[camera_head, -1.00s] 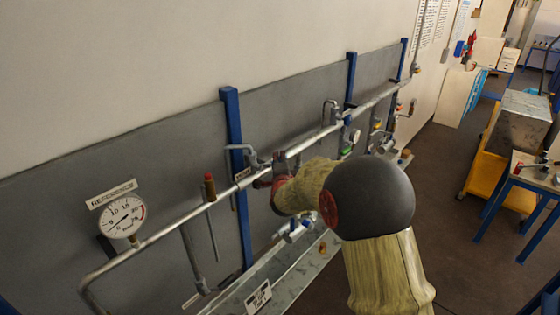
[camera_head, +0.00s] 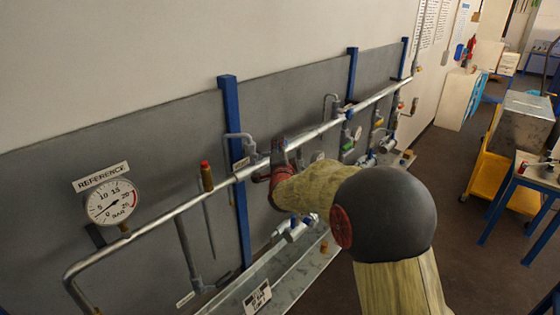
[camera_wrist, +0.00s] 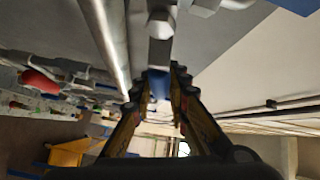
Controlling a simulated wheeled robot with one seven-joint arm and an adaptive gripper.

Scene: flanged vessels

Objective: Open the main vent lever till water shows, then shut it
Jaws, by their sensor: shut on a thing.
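My gripper (camera_head: 278,162) is at the long pipe, near the middle of the grey panel, with my forearm reaching in from the right. In the wrist view its two dark fingers (camera_wrist: 161,80) are closed around a blue lever handle (camera_wrist: 159,88). A grey metal fitting (camera_wrist: 161,24) stands just beyond the handle. In the head view my gripper and arm hide the handle, and I cannot tell the lever's angle. I see no water in either view.
A long metal pipe (camera_head: 158,229) runs along the grey panel on blue posts (camera_head: 235,150). A round gauge (camera_head: 112,202) marked REFERENCE is at left. A metal trough (camera_head: 285,272) lies below. A yellow cart (camera_head: 492,182) and blue-legged table (camera_head: 497,212) stand at right.

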